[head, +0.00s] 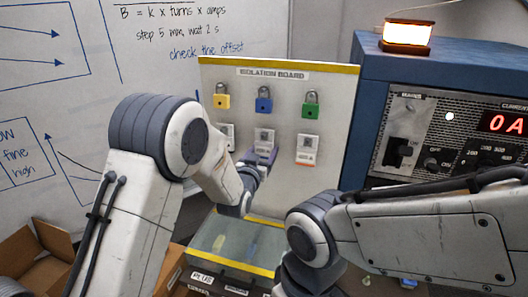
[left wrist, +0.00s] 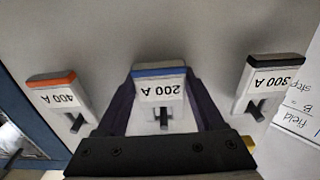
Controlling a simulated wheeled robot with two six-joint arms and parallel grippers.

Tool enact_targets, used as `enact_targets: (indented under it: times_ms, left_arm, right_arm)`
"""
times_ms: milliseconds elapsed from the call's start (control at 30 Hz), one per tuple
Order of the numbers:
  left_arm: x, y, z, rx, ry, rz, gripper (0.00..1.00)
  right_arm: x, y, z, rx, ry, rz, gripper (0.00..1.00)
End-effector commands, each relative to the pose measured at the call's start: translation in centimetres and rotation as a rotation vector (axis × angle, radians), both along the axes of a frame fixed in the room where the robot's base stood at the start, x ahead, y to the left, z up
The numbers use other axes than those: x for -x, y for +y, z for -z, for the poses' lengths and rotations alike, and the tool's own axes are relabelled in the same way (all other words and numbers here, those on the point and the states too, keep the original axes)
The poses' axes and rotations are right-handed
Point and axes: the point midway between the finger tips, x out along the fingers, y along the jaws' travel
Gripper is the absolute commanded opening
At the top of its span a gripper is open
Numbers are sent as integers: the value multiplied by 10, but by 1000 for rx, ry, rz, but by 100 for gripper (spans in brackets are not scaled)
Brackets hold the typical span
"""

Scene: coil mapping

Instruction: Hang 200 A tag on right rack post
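The 200 A tag (left wrist: 158,88) is white with a blue top edge and appears upside down in the left wrist view. It is at the isolation board's middle position; in the head view the tag (head: 264,137) is below the blue padlock. My left gripper (left wrist: 160,82) has its dark purple fingers along both sides of this tag, seemingly touching it. In the head view the left gripper (head: 262,154) is right at the board. My right arm comes in from the right, but its gripper is out of frame. I cannot make out the right rack post.
The 300 A tag (left wrist: 268,84) and 400 A tag (left wrist: 58,92) hang on either side. Yellow (head: 221,100), blue (head: 264,104) and green (head: 310,108) padlocks are above. A blue cabinet (head: 365,70) stands right. A grey-green box (head: 210,240) with yellow edging lies below the board.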

Motion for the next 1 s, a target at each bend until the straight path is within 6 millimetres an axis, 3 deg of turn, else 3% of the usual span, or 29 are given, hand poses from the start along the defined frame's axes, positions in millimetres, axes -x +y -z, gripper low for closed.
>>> enact_targets:
  times_ms: [567, 1000]
  left_arm:
    - [1, 0, -10, 0, 0, 0, 34]
    - [21, 7, -11, 0, -1, 0, 34]
  right_arm:
    - [0, 0, 0, 0, 0, 0, 50]
    - [0, 0, 7, 0, 0, 0, 50]
